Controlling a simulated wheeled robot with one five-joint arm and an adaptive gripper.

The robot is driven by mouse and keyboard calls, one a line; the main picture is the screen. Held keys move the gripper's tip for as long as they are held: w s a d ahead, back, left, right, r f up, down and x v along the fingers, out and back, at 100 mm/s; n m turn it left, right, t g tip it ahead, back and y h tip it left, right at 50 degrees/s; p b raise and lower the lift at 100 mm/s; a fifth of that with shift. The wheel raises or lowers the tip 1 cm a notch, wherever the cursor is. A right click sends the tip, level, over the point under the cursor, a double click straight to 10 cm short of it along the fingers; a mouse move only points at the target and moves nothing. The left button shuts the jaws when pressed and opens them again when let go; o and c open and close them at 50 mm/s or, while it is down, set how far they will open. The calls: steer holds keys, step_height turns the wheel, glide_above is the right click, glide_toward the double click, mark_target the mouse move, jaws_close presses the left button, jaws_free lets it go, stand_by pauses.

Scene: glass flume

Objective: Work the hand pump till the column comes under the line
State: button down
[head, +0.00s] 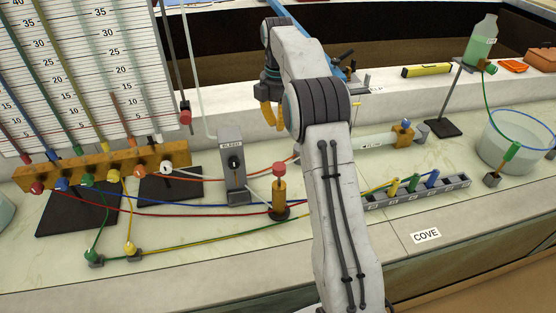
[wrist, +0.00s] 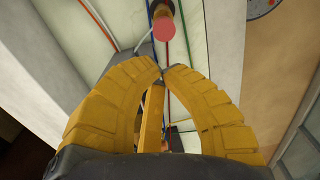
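A brass post with a red knob (head: 279,190), seemingly the hand pump, stands upright on the bench. Its red knob also shows at the top of the wrist view (wrist: 163,27). My gripper (head: 271,127) hangs above and behind it in the head view, fingers pointing down, clear of the knob. In the wrist view its yellow fingertips (wrist: 163,70) meet or nearly meet, with nothing seen held. The scale board (head: 70,75) carries several tubes with coloured columns at different heights. I cannot make out which line is meant.
A wooden manifold (head: 110,165) with coloured hoses lies before the board. A grey rack (head: 420,191), a clear cylinder (head: 375,140) and a glass bowl (head: 515,140) are to the right. Hoses cross the bench.

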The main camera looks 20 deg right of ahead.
mark_target(278, 164)
step_height(278, 164, down, 14)
steer(key=shift+f+p, duration=0.1)
steer(key=shift+p, duration=0.35)
stand_by(0.5)
stand_by(0.4)
step_height(278, 164, down, 5)
steer(key=b, duration=0.4)
steer(key=shift+f, duration=0.1)
steer(key=shift+s, duration=0.1)
steer(key=shift+r, duration=0.2)
step_height(278, 164, up, 12)
stand_by(0.5)
stand_by(3.6)
